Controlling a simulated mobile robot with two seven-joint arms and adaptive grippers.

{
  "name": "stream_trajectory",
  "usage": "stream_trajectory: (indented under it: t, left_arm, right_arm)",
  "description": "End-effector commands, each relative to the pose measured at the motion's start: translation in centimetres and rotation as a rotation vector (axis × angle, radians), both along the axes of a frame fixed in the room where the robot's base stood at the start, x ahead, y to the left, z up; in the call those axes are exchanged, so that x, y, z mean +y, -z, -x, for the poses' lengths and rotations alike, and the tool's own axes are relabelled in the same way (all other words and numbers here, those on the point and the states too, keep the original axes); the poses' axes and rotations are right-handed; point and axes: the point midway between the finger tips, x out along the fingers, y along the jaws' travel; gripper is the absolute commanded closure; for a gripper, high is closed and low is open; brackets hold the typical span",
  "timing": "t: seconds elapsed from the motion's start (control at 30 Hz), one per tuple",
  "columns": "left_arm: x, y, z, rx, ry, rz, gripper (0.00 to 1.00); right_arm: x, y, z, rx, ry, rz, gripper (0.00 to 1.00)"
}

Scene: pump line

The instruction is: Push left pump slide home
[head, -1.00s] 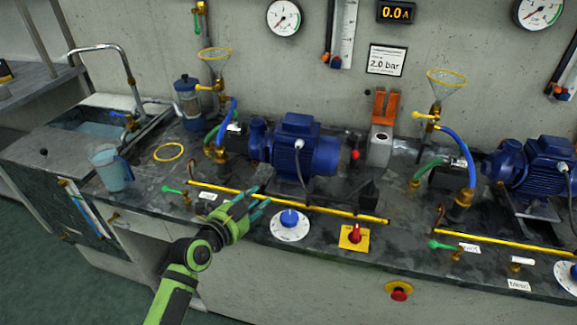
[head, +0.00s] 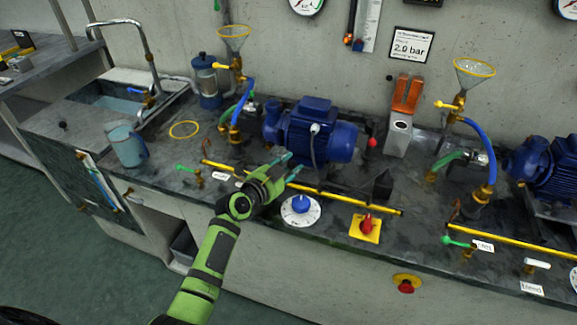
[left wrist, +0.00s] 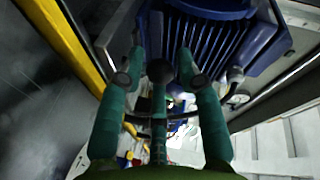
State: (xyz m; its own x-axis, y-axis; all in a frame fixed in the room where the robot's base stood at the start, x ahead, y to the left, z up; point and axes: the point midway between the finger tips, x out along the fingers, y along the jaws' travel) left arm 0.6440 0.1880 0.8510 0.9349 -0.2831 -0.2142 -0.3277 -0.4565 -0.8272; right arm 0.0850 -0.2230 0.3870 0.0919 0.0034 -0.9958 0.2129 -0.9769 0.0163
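The left pump (head: 318,138) is a blue finned motor on a dark base behind the yellow rail (head: 335,197). Its body also fills the top of the left wrist view (left wrist: 215,35). My left gripper (head: 290,167) is at the front of this pump, over the yellow rail. Its green fingers are spread and hold nothing that I can make out. The slide under the pump is mostly hidden. My right gripper is out of view.
A white dial with a blue knob (head: 301,204) and a yellow plate with a red knob (head: 366,225) sit in front of the rail. A grey post with orange top (head: 398,135) stands right of the pump. A jug (head: 126,146) stands left.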

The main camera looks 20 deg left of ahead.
Motion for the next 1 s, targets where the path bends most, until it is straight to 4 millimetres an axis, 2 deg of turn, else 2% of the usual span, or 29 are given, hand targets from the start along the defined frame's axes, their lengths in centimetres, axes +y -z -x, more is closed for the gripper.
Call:
stream_trajectory:
  t: [0.13, 0.17, 0.2, 0.23, 0.43, 0.53, 0.8, 1.0]
  left_arm:
    - [0.0, 0.0, 0.0, 0.0, 0.0, 0.0, 0.65]
    - [0.0, 0.0, 0.0, 0.0, 0.0, 0.0, 0.73]
    - [0.0, 0.0, 0.0, 0.0, 0.0, 0.0, 0.89]
    - [0.0, 0.0, 0.0, 0.0, 0.0, 0.0, 1.0]
    - [0.0, 0.1, -0.1, 0.0, -0.001, -0.001, 1.0]
    - [0.0, 0.4, -0.9, -0.001, 0.001, -0.003, 1.0]
    - [-0.3, 0.7, -6.3, -0.006, 0.002, -0.002, 1.0]
    - [-0.3, 0.6, -8.8, 0.0, 0.001, -0.002, 1.0]
  right_arm:
    - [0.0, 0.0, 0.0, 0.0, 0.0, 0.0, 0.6]
    - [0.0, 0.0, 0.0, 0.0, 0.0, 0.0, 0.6]
    - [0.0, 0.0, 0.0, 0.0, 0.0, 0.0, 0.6]
    - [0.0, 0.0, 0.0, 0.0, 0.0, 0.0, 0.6]
    - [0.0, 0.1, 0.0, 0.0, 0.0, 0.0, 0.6]
    - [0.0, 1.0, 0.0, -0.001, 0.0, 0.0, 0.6]
    - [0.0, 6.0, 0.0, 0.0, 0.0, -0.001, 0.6]
    - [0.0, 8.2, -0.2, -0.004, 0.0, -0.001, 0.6]
